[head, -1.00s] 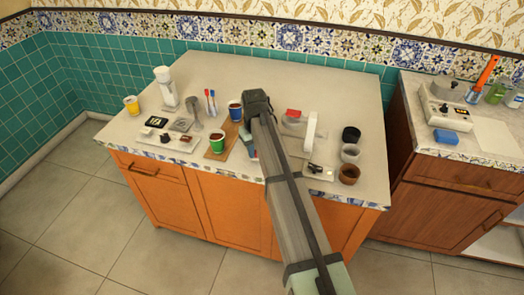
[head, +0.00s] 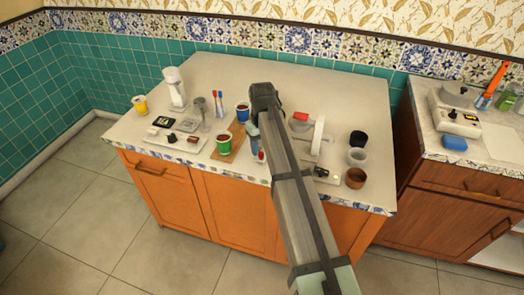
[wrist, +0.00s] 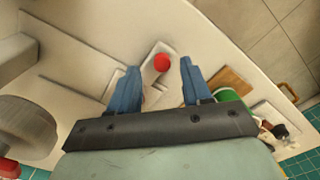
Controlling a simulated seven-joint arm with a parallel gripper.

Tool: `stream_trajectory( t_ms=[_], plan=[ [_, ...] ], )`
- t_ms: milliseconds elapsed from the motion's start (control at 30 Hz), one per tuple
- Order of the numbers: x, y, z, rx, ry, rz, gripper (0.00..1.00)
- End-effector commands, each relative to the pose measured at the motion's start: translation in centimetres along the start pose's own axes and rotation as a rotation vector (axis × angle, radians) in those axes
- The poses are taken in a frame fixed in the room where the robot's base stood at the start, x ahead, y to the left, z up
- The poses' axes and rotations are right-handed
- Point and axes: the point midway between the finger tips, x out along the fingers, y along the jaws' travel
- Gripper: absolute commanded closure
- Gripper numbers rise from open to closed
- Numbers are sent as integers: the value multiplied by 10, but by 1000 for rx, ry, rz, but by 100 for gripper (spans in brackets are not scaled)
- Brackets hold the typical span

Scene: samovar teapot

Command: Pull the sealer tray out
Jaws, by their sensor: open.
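A round red knob (wrist: 162,62) sits on a narrow white block (wrist: 157,78) in the wrist view. The knob also shows in the head view (head: 261,156), near the counter's front edge. I take the block and knob to be the sealer tray and its handle, but cannot be sure. My gripper (wrist: 155,75) is open, with its two blue fingers on either side of the block and nothing held. In the head view my gripper (head: 253,138) points down at the counter just behind the knob. My arm hides part of the sealer area.
A green cup (head: 224,144) stands on a wooden board (head: 236,150) close left of my gripper, with a blue cup (head: 242,111) behind. A white upright machine part (head: 318,136) stands to the right. Several cups, including a brown one (head: 355,178), are farther right.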

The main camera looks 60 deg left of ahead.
Motion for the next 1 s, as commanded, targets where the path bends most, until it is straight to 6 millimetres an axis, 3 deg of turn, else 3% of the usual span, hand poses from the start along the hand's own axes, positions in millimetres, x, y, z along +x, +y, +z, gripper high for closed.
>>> stream_trajectory(
  t_ms=[300, 500, 700, 1000],
  plan=[
    [-63, 0, -1, 0, 2, 1, 52],
    [-92, 0, -1, 0, 1, 0, 52],
    [-107, 0, 0, 0, 0, 0, 52],
    [-109, 0, 0, 0, 0, 0, 52]
  ],
)
